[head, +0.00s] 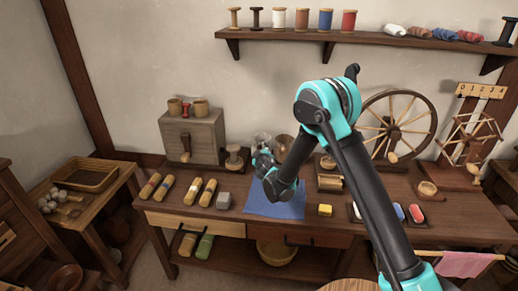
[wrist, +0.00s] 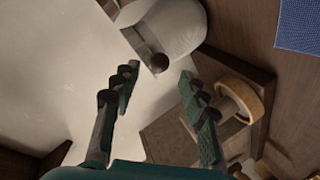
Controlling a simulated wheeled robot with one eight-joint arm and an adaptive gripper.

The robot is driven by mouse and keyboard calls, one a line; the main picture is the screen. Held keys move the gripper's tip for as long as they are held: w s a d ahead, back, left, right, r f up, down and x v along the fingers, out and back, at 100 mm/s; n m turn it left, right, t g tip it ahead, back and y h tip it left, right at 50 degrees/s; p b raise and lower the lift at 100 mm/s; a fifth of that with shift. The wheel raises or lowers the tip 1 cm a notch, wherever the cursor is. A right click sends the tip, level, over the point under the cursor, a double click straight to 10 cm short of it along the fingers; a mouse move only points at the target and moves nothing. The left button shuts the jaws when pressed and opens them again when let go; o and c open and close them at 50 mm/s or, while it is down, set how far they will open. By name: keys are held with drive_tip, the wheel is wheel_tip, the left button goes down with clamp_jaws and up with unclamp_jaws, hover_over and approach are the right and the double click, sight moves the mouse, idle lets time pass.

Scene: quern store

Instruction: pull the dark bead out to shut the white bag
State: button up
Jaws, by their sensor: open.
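The white bag (wrist: 180,28) shows at the top of the wrist view, rounded and pale, cut off by the frame edge. The dark bead (wrist: 160,62), a small brown ball, sits beside it at the end of a pale strip. My gripper (wrist: 157,74) is open, one finger on each side of the view. The bead shows between and slightly beyond the fingertips; I cannot tell the exact depth. Nothing is held. In the head view my gripper (head: 264,163) is over the back of the table, in front of a pale shape that may be the bag.
The wooden table (head: 340,205) carries a blue cloth (head: 275,203), a grey block (head: 224,199), a yellow block (head: 325,210) and several yarn rolls (head: 208,192). A wooden box (head: 195,138) stands to the left, a spinning wheel (head: 398,125) to the right. A round wooden-rimmed object (wrist: 240,98) is near the right finger.

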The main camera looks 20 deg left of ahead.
sight(259, 148)
drive_tip(key=x, duration=0.6)
clamp_jaws()
idle(0.4)
